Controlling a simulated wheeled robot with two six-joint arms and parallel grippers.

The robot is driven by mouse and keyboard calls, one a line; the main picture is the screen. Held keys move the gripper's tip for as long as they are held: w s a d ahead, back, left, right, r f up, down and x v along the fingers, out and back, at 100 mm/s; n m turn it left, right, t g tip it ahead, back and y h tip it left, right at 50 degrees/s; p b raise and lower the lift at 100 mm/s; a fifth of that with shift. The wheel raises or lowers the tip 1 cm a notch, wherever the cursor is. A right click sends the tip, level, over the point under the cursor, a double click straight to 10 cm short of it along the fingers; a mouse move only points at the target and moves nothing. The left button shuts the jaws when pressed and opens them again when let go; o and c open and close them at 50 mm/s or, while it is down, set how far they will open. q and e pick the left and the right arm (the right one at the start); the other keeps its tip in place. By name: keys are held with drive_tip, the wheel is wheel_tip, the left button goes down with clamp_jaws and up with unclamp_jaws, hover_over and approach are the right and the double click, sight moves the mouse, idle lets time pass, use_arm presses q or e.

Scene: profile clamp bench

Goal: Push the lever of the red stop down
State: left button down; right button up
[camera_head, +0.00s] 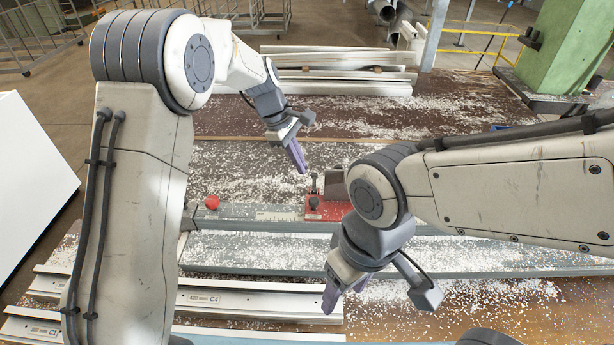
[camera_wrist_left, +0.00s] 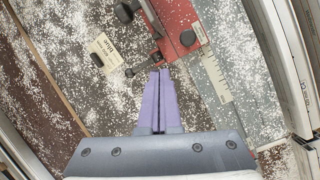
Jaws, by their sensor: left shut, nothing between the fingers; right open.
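The red stop (camera_head: 322,211) sits on the grey rail in the middle of the head view, with a dark knob on its face. A thin lever with a dark tip (camera_head: 313,178) stands up at its left end. My left gripper (camera_head: 303,171) is shut and empty, its purple fingertips just left of the lever tip. In the left wrist view the closed fingertips (camera_wrist_left: 160,72) are beside the near end of the red stop (camera_wrist_left: 179,22). A thin rod with a dark ball is close by there; contact is unclear. My right gripper (camera_head: 344,291) is open, lower and nearer.
A red knob (camera_head: 212,202) is left on the rail. Aluminium profiles (camera_head: 250,300) lie in front, others (camera_head: 340,75) at the back. White chips cover the bench.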

sight(314, 183)
use_arm(q)
drive_tip(key=w+a+f+n, duration=0.4)
drive_tip(key=w+f+n, duration=0.1)
drive_tip(key=w, duration=0.2)
drive_tip(key=shift+a+f+t+h, duration=0.15)
drive_tip(key=shift+a+t+h, duration=0.15)
drive_tip(key=shift+a+h, duration=0.1)
drive_tip(key=shift+d, duration=0.1)
drive_tip(key=d+f+p, duration=0.4)
drive_tip(key=d+f, duration=0.1)
drive_tip(key=d, duration=0.1)
drive_tip(key=shift+f, duration=0.3)
